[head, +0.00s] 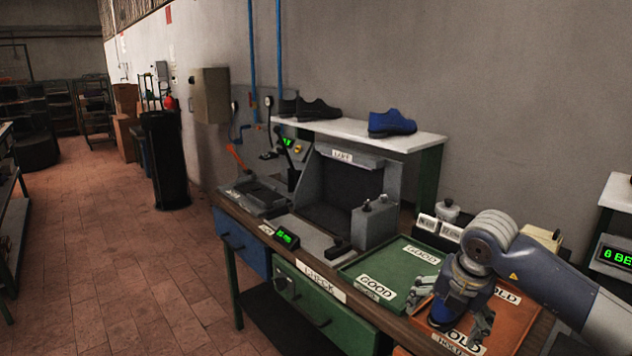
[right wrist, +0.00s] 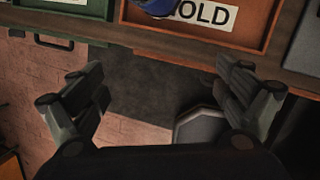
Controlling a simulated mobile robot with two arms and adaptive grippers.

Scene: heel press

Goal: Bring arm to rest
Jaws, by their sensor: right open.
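My right gripper (head: 466,326) hangs at the front of the orange HOLD tray (head: 521,318), at the lower right of the head view. In the right wrist view its two fingers (right wrist: 162,84) are spread wide with nothing between them. A blue shoe (head: 441,312) lies in the HOLD tray, largely hidden by my gripper. A bit of it shows at the top of the right wrist view (right wrist: 153,5), apart from the fingers. My left gripper is not in view.
The green GOOD tray (head: 408,268) and the grey press (head: 372,222) stand left of my gripper on the bench. A white shelf (head: 350,131) behind holds another blue shoe (head: 391,124) and dark shoes (head: 318,109). The tiled floor (head: 110,255) at left is clear.

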